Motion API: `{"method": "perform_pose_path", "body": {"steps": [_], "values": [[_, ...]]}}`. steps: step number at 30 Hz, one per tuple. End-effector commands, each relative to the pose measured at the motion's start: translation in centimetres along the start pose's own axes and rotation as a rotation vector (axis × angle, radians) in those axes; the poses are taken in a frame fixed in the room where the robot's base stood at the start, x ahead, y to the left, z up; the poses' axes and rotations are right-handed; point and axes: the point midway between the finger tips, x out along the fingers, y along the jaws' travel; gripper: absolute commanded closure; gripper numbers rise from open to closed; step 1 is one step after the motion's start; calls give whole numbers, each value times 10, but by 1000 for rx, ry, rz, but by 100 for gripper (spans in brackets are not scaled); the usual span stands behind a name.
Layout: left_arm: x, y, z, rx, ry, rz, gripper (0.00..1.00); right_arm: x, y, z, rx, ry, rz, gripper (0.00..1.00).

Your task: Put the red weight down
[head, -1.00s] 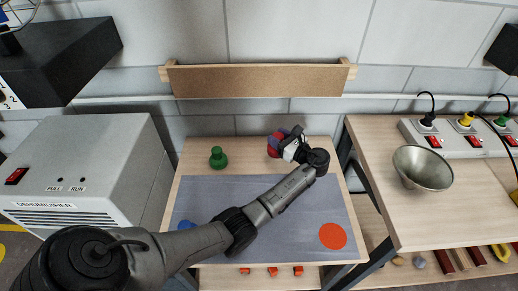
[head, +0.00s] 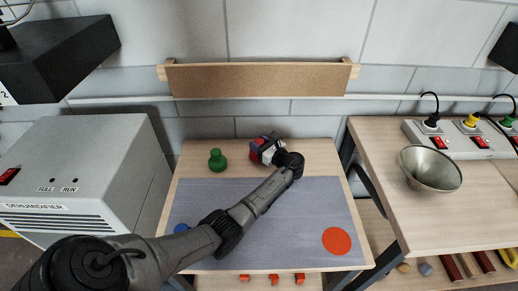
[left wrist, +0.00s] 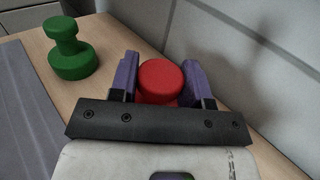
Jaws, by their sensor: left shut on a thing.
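My left gripper (head: 262,148) is at the back of the table, right of the green weight. In the left wrist view its purple fingers (left wrist: 162,80) are shut on the red weight (left wrist: 161,75), whose round red top shows between them. In the head view the gripper mostly hides the red weight. I cannot tell whether its base touches the wood. The green weight (head: 217,161) stands upright on bare wood and also shows in the left wrist view (left wrist: 73,52). A blue weight (head: 182,229) is partly hidden behind my left arm. My right gripper is out of view.
The grey mat (head: 300,215) bears a flat orange-red disc (head: 337,241) at front right. A metal bowl (head: 430,169) and a power strip (head: 467,140) are on the right-hand bench. A dehumidifier (head: 75,165) stands left. Bare wood lies right of my gripper.

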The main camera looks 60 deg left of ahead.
Motion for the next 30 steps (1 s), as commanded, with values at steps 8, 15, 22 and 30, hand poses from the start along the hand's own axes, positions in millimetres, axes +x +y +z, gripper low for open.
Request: {"method": "perform_pose_path", "body": {"steps": [8,15,22,30], "values": [[0,0,-16,-4,-2,0,100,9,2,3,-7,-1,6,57],[0,0,-18,-3,-2,1,100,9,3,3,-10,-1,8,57],[0,0,-21,1,0,1,41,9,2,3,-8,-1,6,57],[0,0,-21,1,0,1,31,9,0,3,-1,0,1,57]]}}
